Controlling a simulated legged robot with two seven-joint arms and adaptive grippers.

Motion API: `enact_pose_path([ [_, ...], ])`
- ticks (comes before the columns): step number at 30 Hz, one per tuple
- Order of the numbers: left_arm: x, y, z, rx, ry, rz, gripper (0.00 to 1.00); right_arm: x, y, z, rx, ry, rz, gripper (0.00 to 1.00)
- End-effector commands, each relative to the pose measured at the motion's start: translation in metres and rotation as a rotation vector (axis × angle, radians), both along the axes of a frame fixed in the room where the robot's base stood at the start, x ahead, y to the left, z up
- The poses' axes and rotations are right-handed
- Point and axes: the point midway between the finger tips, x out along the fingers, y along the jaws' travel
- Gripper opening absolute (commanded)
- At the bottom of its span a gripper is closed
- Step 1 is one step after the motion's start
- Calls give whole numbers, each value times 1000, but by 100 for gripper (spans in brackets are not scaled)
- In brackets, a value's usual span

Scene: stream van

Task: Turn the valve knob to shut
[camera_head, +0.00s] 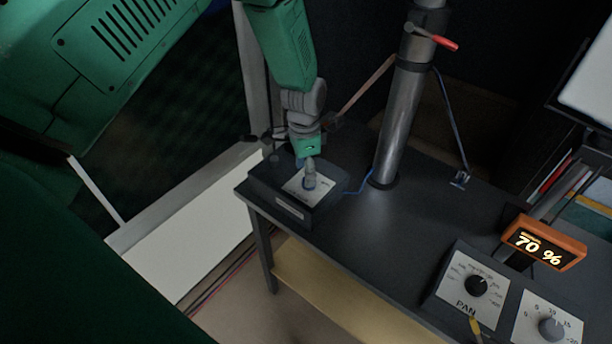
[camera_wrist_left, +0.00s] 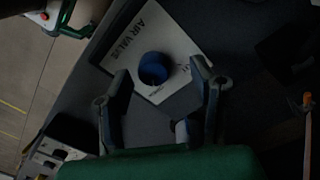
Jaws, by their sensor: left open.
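The valve knob (camera_wrist_left: 153,68) is a round blue knob on a white plate (camera_wrist_left: 146,25) lettered "AIR VALVE" in the left wrist view. In the head view the knob (camera_head: 309,180) stands upright on a dark box (camera_head: 282,209) at the desk's left corner. My left gripper (camera_wrist_left: 160,80) is open, with one finger on each side of the knob in the wrist picture. I cannot tell whether the fingers touch it. In the head view my left gripper (camera_head: 308,160) is just above and behind the knob. My right gripper is not in view.
The dark desk (camera_head: 385,235) carries a metal pole (camera_head: 402,120) with a red-handled lever (camera_head: 445,43). An orange display (camera_head: 543,243) reads 70 %. A PAN dial (camera_head: 477,285) and another dial (camera_head: 551,327) are at the front right. The desk's middle is mostly clear.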

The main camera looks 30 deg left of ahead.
Motion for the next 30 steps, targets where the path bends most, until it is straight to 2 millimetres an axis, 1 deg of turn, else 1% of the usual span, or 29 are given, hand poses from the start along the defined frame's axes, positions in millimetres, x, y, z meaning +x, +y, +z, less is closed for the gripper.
enact_pose_path([
  [1,0,-2,-8,1,2,-1,51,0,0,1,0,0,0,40],
  [3,0,-4,-15,3,0,0,51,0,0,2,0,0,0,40],
  [6,0,-5,-22,3,0,0,51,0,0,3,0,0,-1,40],
  [9,0,-4,-26,2,0,1,51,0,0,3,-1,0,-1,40],
  [16,0,0,-28,-1,-2,1,51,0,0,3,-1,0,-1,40],
  [17,0,0,-28,-2,-1,1,47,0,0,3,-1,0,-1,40],
  [18,0,1,-28,-3,-2,2,33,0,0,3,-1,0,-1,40],
  [21,0,1,-28,-3,0,1,2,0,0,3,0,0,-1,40],
  [30,-1,1,-28,3,1,20,2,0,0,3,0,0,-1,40],
])
